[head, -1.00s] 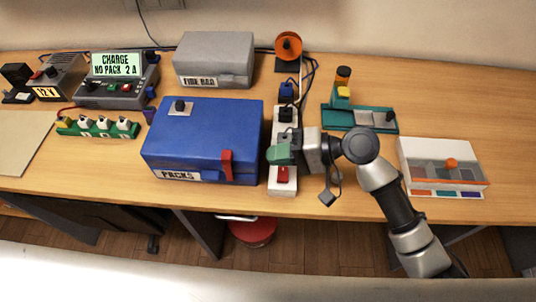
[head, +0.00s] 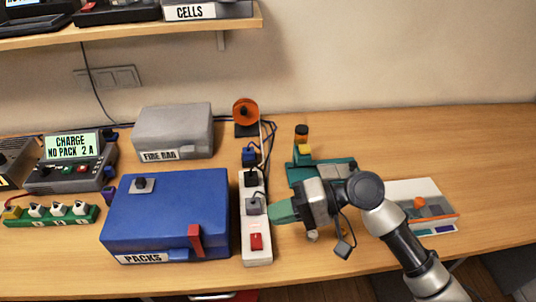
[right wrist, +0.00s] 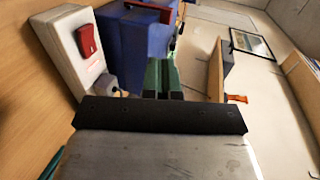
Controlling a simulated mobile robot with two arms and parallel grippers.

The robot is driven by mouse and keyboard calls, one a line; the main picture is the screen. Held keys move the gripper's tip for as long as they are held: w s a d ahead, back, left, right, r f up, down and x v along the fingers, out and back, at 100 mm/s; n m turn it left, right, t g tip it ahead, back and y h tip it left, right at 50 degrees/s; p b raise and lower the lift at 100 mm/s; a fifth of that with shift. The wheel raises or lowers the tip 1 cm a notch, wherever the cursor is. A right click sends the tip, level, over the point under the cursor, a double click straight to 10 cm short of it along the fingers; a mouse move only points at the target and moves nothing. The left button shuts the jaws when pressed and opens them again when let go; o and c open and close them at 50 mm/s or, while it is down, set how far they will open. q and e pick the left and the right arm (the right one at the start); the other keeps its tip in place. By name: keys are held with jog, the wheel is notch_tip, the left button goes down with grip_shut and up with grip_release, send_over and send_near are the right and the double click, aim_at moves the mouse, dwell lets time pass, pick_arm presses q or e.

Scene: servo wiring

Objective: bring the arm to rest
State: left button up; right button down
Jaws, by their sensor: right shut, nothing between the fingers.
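My right arm reaches in from the lower right in the head view. Its gripper (head: 282,212) has green fingers, shut and empty, pointing left just beside the white power strip (head: 257,258). Whether they touch the strip I cannot tell. In the right wrist view the green fingers (right wrist: 160,78) are together, with the blue box (right wrist: 125,45) beyond them. The power strip (right wrist: 75,45) with its red switch lies to the left there. My left gripper is not in view.
The blue PACKS box (head: 165,215) stands left of the strip. A grey box (head: 173,130) and an orange reel (head: 246,112) stand behind. A teal fixture (head: 300,172) and white tray (head: 405,188) lie near my arm. Bare table lies at the far right.

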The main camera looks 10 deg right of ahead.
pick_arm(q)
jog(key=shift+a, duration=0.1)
pick_arm(e)
jog(key=s+d+f+n+t+h, duration=0.25)
jog(key=s+f+h, duration=0.4)
jog(key=f, duration=0.45)
jog(key=s+d+f+t+h, duration=0.1)
jog(key=s+d+f+h, duration=0.3)
jog(key=s+d+h, duration=0.55)
notch_tip(320, 180, down, 26)
jog(key=s+d+g+y, duration=0.1)
jog(key=s+d+y, duration=0.1)
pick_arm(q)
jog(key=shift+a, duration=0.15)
pick_arm(e)
jog(key=s+d+f+g, duration=0.1)
jog(key=s+d+f, duration=0.2)
jog(key=s+f, duration=1.3)
jog(key=shift+h, duration=0.3)
